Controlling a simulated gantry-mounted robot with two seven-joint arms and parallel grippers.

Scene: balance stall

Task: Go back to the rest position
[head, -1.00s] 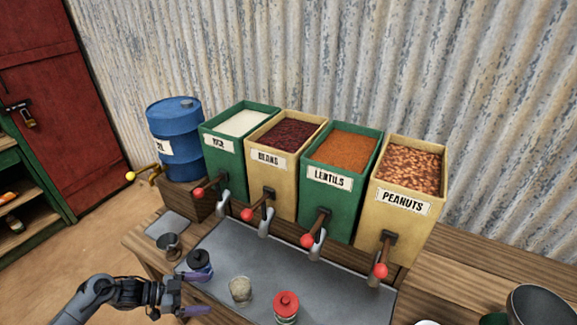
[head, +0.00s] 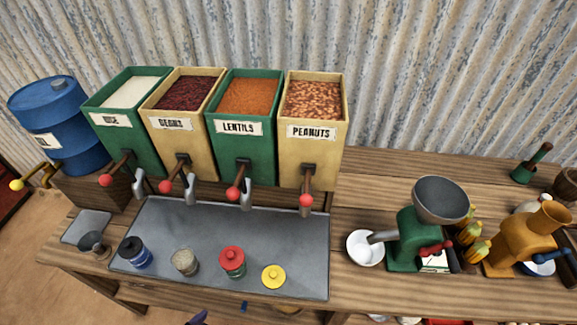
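Only a purple fingertip of my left gripper (head: 197,319) shows, at the bottom edge of the head view, below the grey metal sheet (head: 225,225) on the counter. The rest of this gripper is cut off, so I cannot tell whether it is open or shut. My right gripper is out of view. On the sheet stand a blue jar with a black lid (head: 134,252), an open jar with pale contents (head: 184,262), a jar with a red lid (head: 232,262) and a yellow lid (head: 273,277).
Bins of rice (head: 128,115), beans (head: 183,120), lentils (head: 243,125) and peanuts (head: 312,130) stand behind the sheet, their red-knobbed levers jutting forward. A blue drum (head: 52,120) is at left. A green grinder (head: 418,235), white bowl (head: 365,247) and orange grinder (head: 525,240) stand at right.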

